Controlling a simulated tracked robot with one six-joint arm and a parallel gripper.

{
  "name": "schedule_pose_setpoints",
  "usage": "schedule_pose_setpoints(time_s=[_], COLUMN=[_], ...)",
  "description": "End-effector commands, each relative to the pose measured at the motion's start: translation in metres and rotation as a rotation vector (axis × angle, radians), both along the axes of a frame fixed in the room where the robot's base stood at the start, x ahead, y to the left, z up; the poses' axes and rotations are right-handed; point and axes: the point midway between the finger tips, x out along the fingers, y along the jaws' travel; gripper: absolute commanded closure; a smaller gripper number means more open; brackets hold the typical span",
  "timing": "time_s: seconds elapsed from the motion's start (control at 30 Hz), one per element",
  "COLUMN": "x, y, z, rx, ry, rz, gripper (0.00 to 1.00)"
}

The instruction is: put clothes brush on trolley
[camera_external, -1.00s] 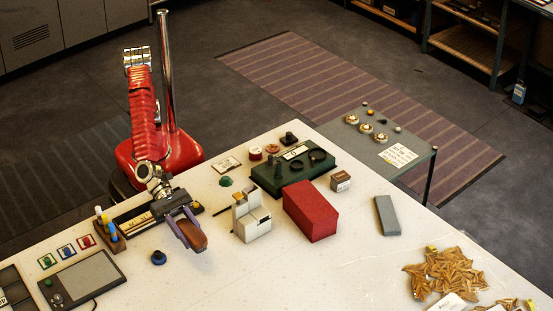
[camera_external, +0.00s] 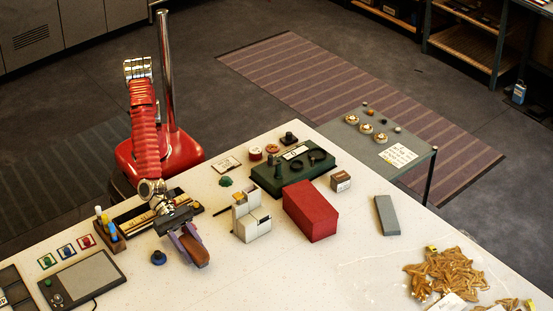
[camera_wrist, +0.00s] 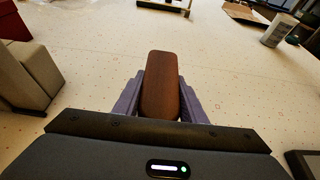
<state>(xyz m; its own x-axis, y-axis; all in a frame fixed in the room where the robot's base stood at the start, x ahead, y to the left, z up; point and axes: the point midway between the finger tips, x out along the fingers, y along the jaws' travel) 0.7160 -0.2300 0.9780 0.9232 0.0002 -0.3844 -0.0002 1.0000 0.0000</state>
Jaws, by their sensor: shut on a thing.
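The clothes brush (camera_external: 196,251) is a brown, rounded wooden block. My gripper (camera_external: 190,243) has purple-grey fingers and is shut on it, over the front left part of the table. In the wrist view the brush (camera_wrist: 161,85) sticks out forward between the two fingers of my gripper (camera_wrist: 161,100). I cannot tell how far it is above the table. The trolley (camera_external: 350,137) is a grey-topped stand beyond the table's far edge, right of centre. Several small round items and a white note lie on its top.
The white table (camera_external: 290,270) is clear in front of the brush. A cream block-like thing (camera_external: 251,218), a red box (camera_external: 311,211) and a dark green case (camera_external: 292,168) stand between the brush and the trolley. A blue knob (camera_external: 158,258) is just left of the brush.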

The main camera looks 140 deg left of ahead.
Motion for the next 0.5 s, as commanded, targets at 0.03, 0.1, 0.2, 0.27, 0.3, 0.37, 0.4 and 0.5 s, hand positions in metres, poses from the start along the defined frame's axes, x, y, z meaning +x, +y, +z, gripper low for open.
schedule_pose_setpoints(time_s=[0.03,0.1,0.2,0.27,0.3,0.37,0.4,0.5], x=[0.000,0.000,0.000,0.000,0.000,0.000,0.000,0.000], y=[0.000,0.000,0.000,0.000,0.000,0.000,0.000,0.000], z=[-0.008,-0.018,-0.028,-0.030,-0.031,-0.031,-0.030,-0.030], rx=[0.003,0.002,0.001,0.001,0.001,0.001,0.001,0.001], ry=[0.004,0.003,0.003,0.001,0.000,0.000,0.000,0.000], rz=[-0.001,0.000,0.001,0.000,0.000,0.000,-0.001,0.000], gripper=[0.91,0.91,0.91,0.91,0.91,0.91,0.91,0.91])
